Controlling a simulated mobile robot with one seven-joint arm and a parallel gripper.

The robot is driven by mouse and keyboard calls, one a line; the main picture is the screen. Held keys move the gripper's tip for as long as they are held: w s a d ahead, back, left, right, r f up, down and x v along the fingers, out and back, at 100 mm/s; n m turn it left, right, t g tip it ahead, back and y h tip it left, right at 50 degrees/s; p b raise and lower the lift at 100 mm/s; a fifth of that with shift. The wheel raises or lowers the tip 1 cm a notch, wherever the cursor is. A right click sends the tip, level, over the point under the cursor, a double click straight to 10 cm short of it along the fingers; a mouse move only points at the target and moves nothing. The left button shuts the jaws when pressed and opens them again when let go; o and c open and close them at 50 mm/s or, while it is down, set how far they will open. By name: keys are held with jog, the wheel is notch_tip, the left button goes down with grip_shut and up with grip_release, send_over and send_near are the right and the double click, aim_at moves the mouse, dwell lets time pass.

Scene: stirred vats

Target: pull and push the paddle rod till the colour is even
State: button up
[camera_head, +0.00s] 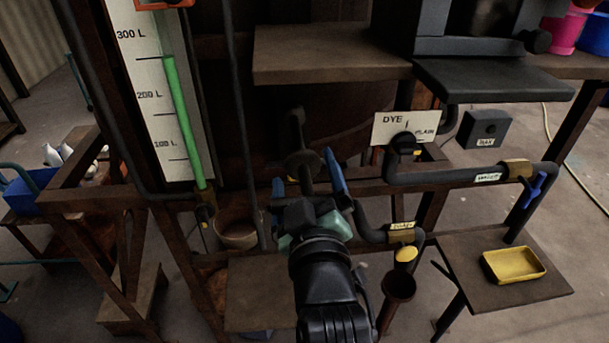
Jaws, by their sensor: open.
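The dark paddle rod (297,122) sticks out from the front of the brown vat (270,120), with a round flange or disc along it. My gripper (303,167) is in the lower middle, its two blue fingers open. The rod's near part lies between the fingers in the picture; I cannot tell whether they touch it. The tall sight gauge (172,100) at the left holds bright green liquid, its top between the 200 L and 300 L marks. The inside of the vat is hidden, so the evenness of its colour does not show there.
A white DYE/PLAIN plate (405,128) with a small lever stands right of the rod. Dark pipes with a blue-handled valve (536,186) run right. A yellow tray (514,265) lies on a low right table. A wooden shelf (325,55) overhangs the rod.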

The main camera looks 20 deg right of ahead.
jog(key=p+v, duration=0.3)
jog(key=v, duration=1)
dwell(0.4)
